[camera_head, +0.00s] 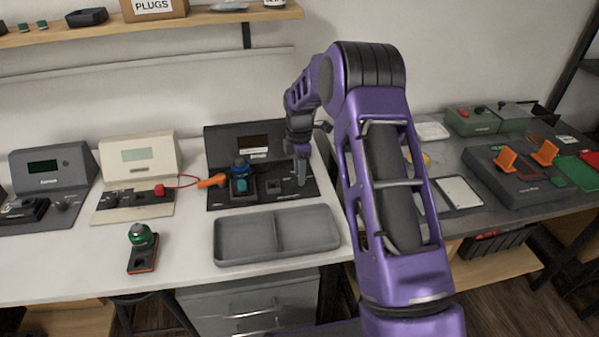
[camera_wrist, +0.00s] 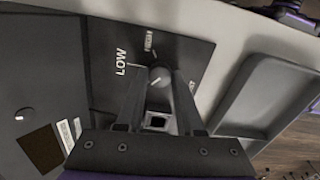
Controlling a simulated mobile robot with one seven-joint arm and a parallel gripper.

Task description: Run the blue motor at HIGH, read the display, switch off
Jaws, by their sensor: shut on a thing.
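The black test station (camera_head: 222,137) stands at the back of the white bench, with a dark brownish display (camera_head: 253,141) in its upright panel; I can read no figures on it. The blue motor (camera_head: 240,164) sits on the left part of the station's deck. My gripper (camera_head: 301,180) points down at the deck's right end. In the wrist view my gripper (camera_wrist: 159,84) is shut on a round dark knob (camera_wrist: 160,75). The label LOW (camera_wrist: 121,70) lies beside the knob; the other labels are partly hidden or too small to read. The display (camera_wrist: 42,149) looks dark there.
A grey two-part tray (camera_head: 276,247) lies in front of the station. A green motor (camera_head: 141,236) stands on the bench at left. A cream station (camera_head: 137,145) with a red lead and orange-handled probe (camera_head: 212,181) is to the left, near the black station.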

